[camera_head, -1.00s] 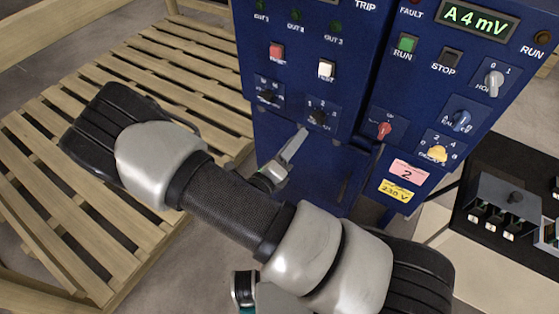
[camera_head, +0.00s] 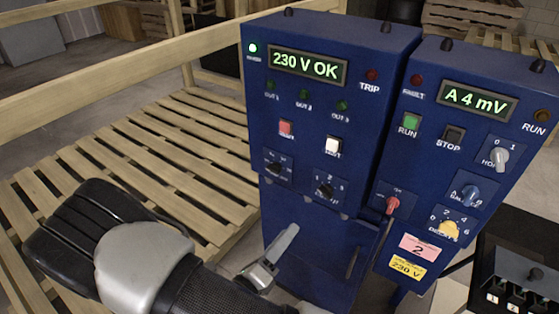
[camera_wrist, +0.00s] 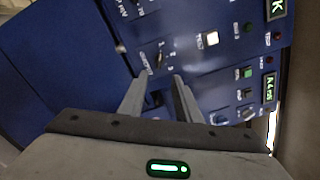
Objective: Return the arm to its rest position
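My arm (camera_head: 150,262) reaches in from the lower left of the head view. My gripper (camera_head: 290,232) is in front of the lower part of the left blue cabinet (camera_head: 318,240), below its rotary knobs; one finger shows clearly there. In the wrist view, my gripper (camera_wrist: 160,76) has two fingers apart, with nothing between them. The fingertips lie just below a black rotary knob (camera_wrist: 159,60) on the blue panel in that picture. I cannot tell the exact gap to the panel.
The left cabinet's display (camera_head: 307,66) reads "230 V OK". The right cabinet's display (camera_head: 475,99) reads "A 4 mV", with a red switch (camera_head: 391,205) below. A wooden pallet platform (camera_head: 120,150) is on the left. A black device (camera_head: 520,270) is at lower right.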

